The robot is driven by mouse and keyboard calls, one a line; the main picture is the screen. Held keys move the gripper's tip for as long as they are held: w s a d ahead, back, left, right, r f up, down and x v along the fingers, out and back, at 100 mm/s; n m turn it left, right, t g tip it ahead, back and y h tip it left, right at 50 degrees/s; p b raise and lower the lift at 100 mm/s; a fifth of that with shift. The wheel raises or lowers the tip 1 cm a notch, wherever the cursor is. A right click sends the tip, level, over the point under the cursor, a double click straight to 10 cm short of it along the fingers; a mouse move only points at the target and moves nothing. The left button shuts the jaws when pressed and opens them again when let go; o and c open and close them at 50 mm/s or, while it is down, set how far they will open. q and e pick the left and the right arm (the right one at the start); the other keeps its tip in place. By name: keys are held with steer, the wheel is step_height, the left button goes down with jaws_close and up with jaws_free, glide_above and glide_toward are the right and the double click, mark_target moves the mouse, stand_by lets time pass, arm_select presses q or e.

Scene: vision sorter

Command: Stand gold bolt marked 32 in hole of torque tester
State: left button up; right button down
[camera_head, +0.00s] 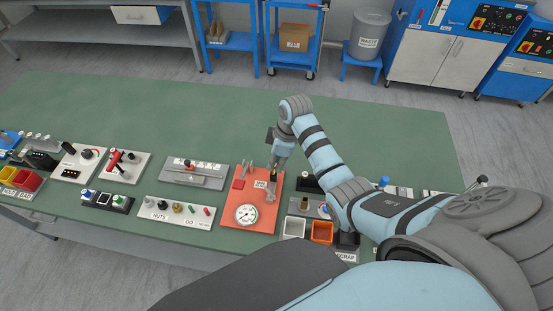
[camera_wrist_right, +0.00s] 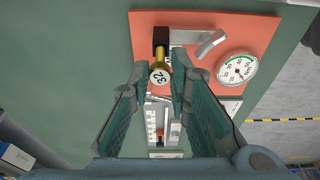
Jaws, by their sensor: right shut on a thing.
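The torque tester is an orange-red plate (camera_head: 262,217) near the front of the green bench, with a round dial; it also shows in the right wrist view (camera_wrist_right: 205,19). My right gripper (camera_head: 272,170) is over the tester from above. In the right wrist view its fingers (camera_wrist_right: 160,76) are shut on the gold bolt (camera_wrist_right: 158,77), whose head marked 32 faces the camera. The bolt's shank points at a black block (camera_wrist_right: 161,36) on the plate. The hole is hidden, so I cannot tell whether the tip is inside. My left gripper is not in view.
A grey lever (camera_wrist_right: 212,44) is beside the bolt. The bench behind is clear.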

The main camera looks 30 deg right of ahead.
steer(key=shift+d+b+x, duration=0.2)
steer(key=shift+b+x, duration=0.25)
steer(key=shift+x, duration=0.7)
steer(key=shift+s, duration=0.15)
steer(key=c, duration=1)
jaws_free()
steer(key=shift+a+p+v, duration=0.15)
steer(key=shift+p+v, duration=0.3)
steer(key=shift+v, duration=0.3)
steer(key=shift+a+p+v, duration=0.1)
steer(key=shift+p+v, duration=0.35)
steer(key=shift+v, duration=0.3)
steer(key=shift+w+a+v, duration=0.1)
steer(key=shift+a+v, duration=0.05)
steer(key=shift+v, duration=0.65)
steer(key=shift+w+a+v, duration=0.1)
steer(key=shift+a+v, duration=0.05)
steer(key=shift+v, duration=0.7)
steer(key=shift+w+a+v, duration=0.1)
steer(key=shift+v, duration=0.7)
steer(key=shift+w, duration=0.15)
